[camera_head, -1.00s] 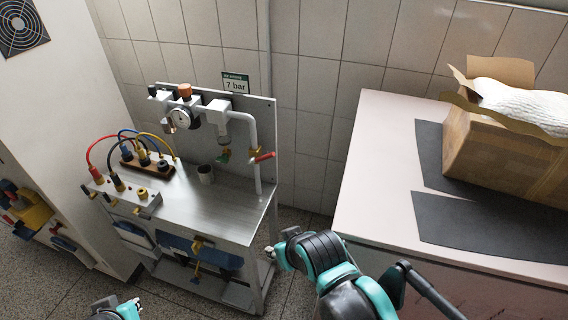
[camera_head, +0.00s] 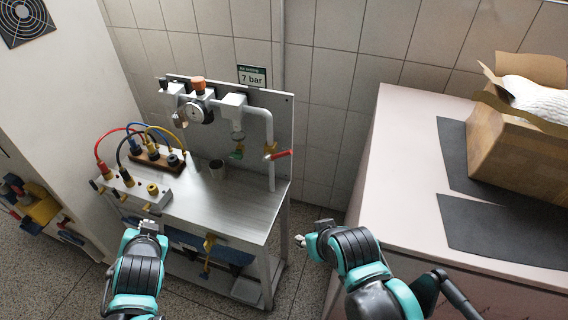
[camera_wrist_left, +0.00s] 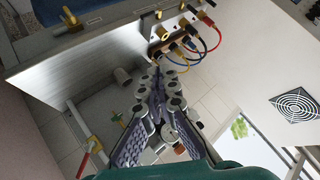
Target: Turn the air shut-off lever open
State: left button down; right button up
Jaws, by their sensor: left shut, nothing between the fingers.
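The air shut-off lever is a red handle (camera_head: 280,154) on the white vertical pipe (camera_head: 271,178) at the right of the bench panel. It points right and slightly up. In the left wrist view the red lever (camera_wrist_left: 83,165) shows at the lower left. My left gripper (camera_head: 150,226) is shut and empty at the bench's front edge, left of and below the lever. Its closed fingers (camera_wrist_left: 155,88) fill the middle of the wrist view, apart from the lever. My right gripper (camera_head: 308,240) is right of the bench, touching nothing visible; its jaws are too small to read.
A pale table (camera_head: 395,170) with a carton (camera_head: 510,150) is at right.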

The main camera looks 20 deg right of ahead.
pick_arm(q)
jog(key=w+d+r+m+t+h, duration=0.45)
jog(key=w+d+m+t, duration=0.25)
jog(key=w+d+m, duration=0.65)
jog(key=m+g+h+b, duration=0.4)
jog(key=m+h, duration=0.5)
jog(key=m, duration=0.9)
send_near(278, 154)
jog(key=w+d+f, duration=0.4)
jog(key=d+f, duration=0.1)
jog(key=d, duration=0.5)
jog(key=shift+g+y, duration=0.25)
jog(key=shift+g, duration=0.05)
jog(key=a+r, duration=0.1)
jog(key=w+a+r, duration=0.1)
jog(key=r, duration=0.1)
jog(key=shift+a, duration=0.3)
jog(key=shift+s, duration=0.1)
